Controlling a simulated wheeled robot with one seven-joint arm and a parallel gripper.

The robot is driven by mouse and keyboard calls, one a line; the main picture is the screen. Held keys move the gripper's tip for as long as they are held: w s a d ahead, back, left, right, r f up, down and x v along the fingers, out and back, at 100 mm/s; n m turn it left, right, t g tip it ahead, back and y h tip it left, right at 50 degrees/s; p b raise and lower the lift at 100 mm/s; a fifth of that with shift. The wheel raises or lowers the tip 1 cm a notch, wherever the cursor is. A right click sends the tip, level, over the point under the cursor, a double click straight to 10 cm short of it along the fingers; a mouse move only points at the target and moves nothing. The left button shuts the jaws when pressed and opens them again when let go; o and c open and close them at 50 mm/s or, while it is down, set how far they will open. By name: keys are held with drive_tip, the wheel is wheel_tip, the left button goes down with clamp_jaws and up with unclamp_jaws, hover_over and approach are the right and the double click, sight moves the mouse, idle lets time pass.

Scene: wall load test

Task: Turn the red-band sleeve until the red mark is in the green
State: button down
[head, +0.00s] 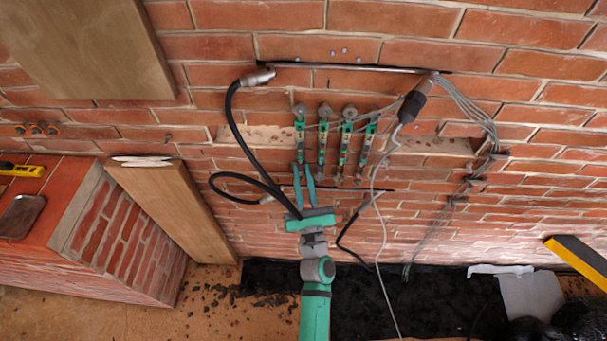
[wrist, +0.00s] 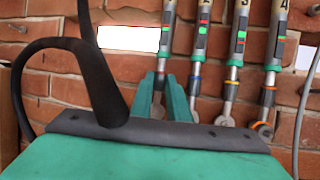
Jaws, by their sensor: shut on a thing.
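Several green-and-grey gauges hang in a row on the brick wall. My gripper (head: 304,170) is shut on the lower part of the leftmost gauge (head: 300,127). In the wrist view the green fingers (wrist: 170,82) stand on either side of that gauge (wrist: 165,32), and its sleeve and any band there are mostly hidden. A red mark and green zone show small in its window; their exact alignment cannot be told. I cannot make out a red band.
A black hose (head: 231,115) loops close to the left of my gripper, and crosses the wrist view (wrist: 100,75). A grey cable (head: 385,170) hangs to the right. A wooden post (head: 165,205) and brick ledge (head: 110,240) stand at left. A yellow-edged block (head: 580,258) is at far right.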

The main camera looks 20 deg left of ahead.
drive_tip(key=shift+a+m+t+h, duration=0.1)
drive_tip(key=shift+m+t+h, duration=0.5)
drive_tip(key=shift+h, duration=0.7)
drive_tip(key=shift+a+m+t+h, duration=0.1)
drive_tip(key=shift+m+t+h, duration=0.2)
drive_tip(key=shift+m+h, duration=0.8)
drive_tip(key=shift+s+a+m+t+h, duration=0.15)
drive_tip(key=shift+m+h, duration=0.1)
drive_tip(key=shift+h, duration=0.45)
drive_tip(key=shift+w+a+m+t+h, duration=0.1)
drive_tip(key=shift+m+t+h, duration=0.1)
drive_tip(key=shift+h, duration=0.5)
drive_tip(key=shift+s+a+m+t+h, duration=0.15)
drive_tip(key=shift+m+h, duration=0.1)
drive_tip(key=shift+h, duration=0.45)
drive_tip(key=c, duration=2)
unclamp_jaws()
drive_tip(key=v, duration=1)
drive_tip(key=shift+s, duration=0.4)
drive_tip(key=shift+f, duration=0.1)
